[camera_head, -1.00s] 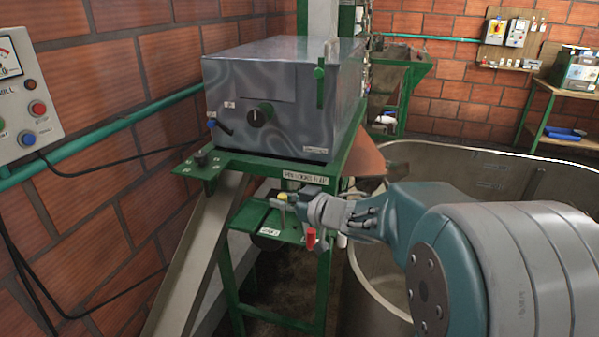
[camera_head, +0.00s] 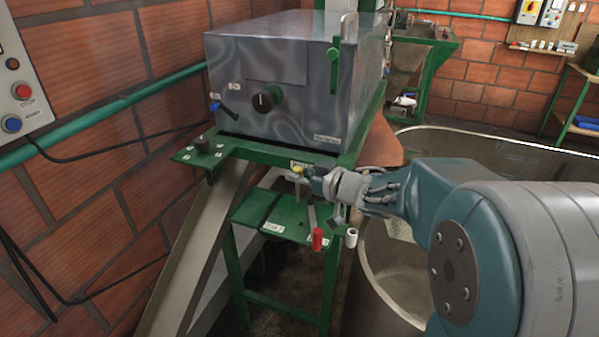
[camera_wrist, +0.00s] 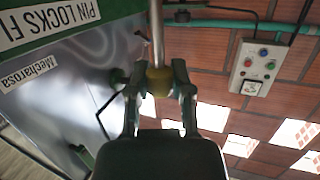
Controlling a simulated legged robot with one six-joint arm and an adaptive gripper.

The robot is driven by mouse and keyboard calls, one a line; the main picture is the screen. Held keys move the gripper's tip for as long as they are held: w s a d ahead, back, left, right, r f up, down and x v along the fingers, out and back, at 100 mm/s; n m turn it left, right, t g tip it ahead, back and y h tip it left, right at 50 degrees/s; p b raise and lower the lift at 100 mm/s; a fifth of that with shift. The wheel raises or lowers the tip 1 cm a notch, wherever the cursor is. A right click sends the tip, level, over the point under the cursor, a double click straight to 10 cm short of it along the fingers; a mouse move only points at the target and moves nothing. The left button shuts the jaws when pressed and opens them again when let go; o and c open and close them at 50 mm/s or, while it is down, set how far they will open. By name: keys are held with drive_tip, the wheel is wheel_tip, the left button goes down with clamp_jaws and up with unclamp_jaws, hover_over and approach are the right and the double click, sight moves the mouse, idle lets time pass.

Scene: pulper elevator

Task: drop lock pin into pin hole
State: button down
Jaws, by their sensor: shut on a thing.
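The lock pin has a yellow knob (camera_head: 298,169) and a thin metal shaft, which hangs downward in the head view. My gripper (camera_head: 301,172) is shut on the knob beside the front edge of the green machine frame (camera_head: 265,154). In the wrist view my gripper (camera_wrist: 160,88) has both fingers on the yellow knob (camera_wrist: 160,80), and the metal shaft (camera_wrist: 156,35) runs to the top of the picture. The frame's "PIN LOCKS FLAP" label (camera_wrist: 48,22) is close by. I cannot make out the pin hole.
The grey metal machine box (camera_head: 265,80) stands on the frame. Below is a small green shelf (camera_head: 270,215) with a red-handled tool (camera_head: 317,238) and a white cylinder (camera_head: 351,237). A sloping chute (camera_head: 195,255) is at left, a large round tank (camera_head: 480,145) at right.

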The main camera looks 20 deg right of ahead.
drive_tip(key=shift+f, duration=0.45)
drive_tip(key=f, duration=0.5)
drive_tip(key=shift+d, duration=0.3)
drive_tip(key=shift+d, duration=0.15)
drive_tip(key=shift+s+a, duration=0.1)
drive_tip(key=shift+a, duration=0.1)
drive_tip(key=shift+d, duration=0.15)
idle(0.3)
drive_tip(key=shift+f, duration=0.85)
idle(0.6)
